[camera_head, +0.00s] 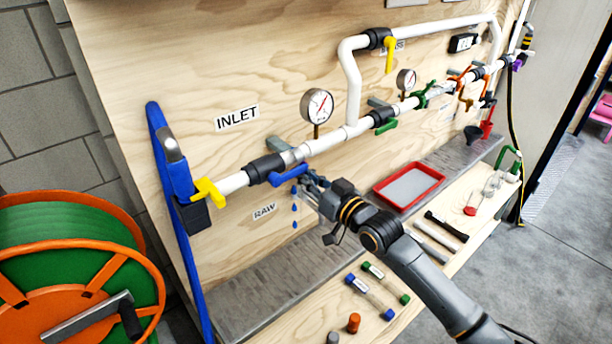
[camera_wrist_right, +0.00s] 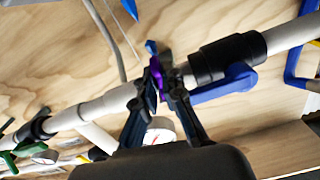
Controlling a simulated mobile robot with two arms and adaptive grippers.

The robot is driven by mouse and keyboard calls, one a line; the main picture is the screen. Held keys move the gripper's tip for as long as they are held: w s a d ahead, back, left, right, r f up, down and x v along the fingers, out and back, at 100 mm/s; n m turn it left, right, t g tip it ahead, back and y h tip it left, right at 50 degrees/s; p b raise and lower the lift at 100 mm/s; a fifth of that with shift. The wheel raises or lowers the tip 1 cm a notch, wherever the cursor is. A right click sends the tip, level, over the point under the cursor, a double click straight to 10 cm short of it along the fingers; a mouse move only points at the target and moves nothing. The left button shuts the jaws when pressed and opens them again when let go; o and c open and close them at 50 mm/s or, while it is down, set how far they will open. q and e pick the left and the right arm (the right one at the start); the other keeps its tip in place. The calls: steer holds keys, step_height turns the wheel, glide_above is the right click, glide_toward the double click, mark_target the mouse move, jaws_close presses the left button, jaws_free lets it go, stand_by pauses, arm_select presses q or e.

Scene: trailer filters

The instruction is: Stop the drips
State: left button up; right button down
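The white inlet pipe (camera_head: 330,142) runs along the plywood board, with a blue lever (camera_head: 288,174) on its black valve. Blue drops (camera_head: 294,207) hang in the air below it, above the RAW label (camera_head: 265,211). My right gripper (camera_head: 312,183) reaches in at this spot, beside the blue lever. In the right wrist view its fingertips (camera_wrist_right: 160,72) close on both sides of a small purple piece (camera_wrist_right: 157,76) in front of the pipe; the blue lever (camera_wrist_right: 226,84) is just right of it. The fingers partly hide the purple piece. My left gripper is not in view.
Gauges (camera_head: 317,105), green and orange levers lie further right. A red tray (camera_head: 409,186), tubes (camera_head: 370,296) and tools lie on the bench. A green hose reel (camera_head: 75,260) stands left.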

steer(key=shift+m, duration=0.7)
steer(key=c, duration=1.5)
jaws_free()
steer(key=shift+o, duration=0.2)
steer(key=v, duration=1.2)
